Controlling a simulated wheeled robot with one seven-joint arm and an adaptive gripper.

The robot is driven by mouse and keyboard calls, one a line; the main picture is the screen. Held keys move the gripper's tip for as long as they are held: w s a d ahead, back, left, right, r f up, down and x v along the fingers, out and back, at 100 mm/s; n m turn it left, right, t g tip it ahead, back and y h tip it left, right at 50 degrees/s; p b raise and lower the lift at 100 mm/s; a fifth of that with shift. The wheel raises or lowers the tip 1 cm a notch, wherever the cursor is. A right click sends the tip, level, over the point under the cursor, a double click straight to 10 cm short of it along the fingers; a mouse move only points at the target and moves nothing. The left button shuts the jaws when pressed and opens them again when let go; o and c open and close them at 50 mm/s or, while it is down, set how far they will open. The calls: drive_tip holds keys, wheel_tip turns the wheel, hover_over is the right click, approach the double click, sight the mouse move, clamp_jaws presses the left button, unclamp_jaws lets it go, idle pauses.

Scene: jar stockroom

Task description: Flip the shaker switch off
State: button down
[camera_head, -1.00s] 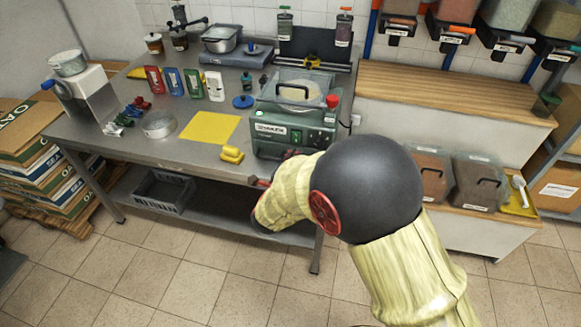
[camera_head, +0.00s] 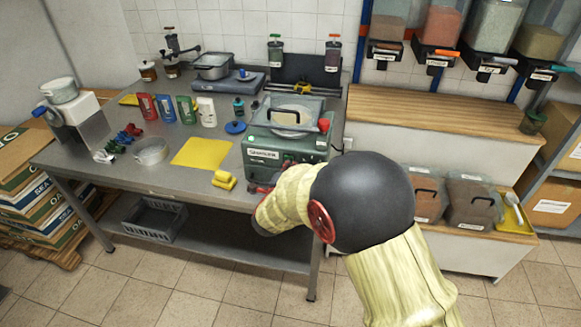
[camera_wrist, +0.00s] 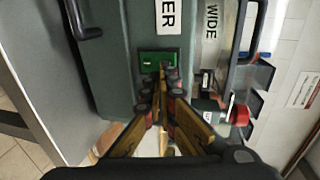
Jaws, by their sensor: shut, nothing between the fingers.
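The shaker (camera_head: 262,165) is a green machine with a clear lid, a dark handle and a white label, at the front right of the steel bench. The wrist view shows its front from close up (camera_wrist: 110,60). A bright green switch plate (camera_wrist: 150,57) is on that front. My gripper (camera_wrist: 165,76) is shut and empty, its fingertips at the lower right edge of the plate and overlapping it. The fingertips hide part of the plate, so I cannot tell the switch's position or whether they touch it. In the head view, my arm hides the shaker's lower right front.
A red knob (camera_wrist: 240,115) is right of my fingers; it also shows at the shaker's right side (camera_head: 324,125). A yellow block (camera_head: 224,180) and yellow mat (camera_head: 203,152) lie left of the shaker. Lidded bins (camera_head: 472,203) stand at right. The front floor is clear.

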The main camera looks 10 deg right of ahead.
drive_tip(key=shift+w+d+r+g+p, duration=0.1)
drive_tip(key=shift+w+r+g+p, duration=0.2)
drive_tip(key=shift+p, duration=0.25)
drive_tip(key=shift+w+d+r+g+p, duration=0.1)
drive_tip(key=shift+r+g+p, duration=0.1)
drive_tip(key=shift+r+p, duration=0.25)
drive_tip(key=shift+f+y, duration=0.3)
drive_tip(key=shift+f, duration=0.15)
drive_tip(key=shift+r, duration=0.15)
drive_tip(key=shift+r+p, duration=0.45)
drive_tip(key=shift+r, duration=0.2)
drive_tip(key=shift+s, duration=0.1)
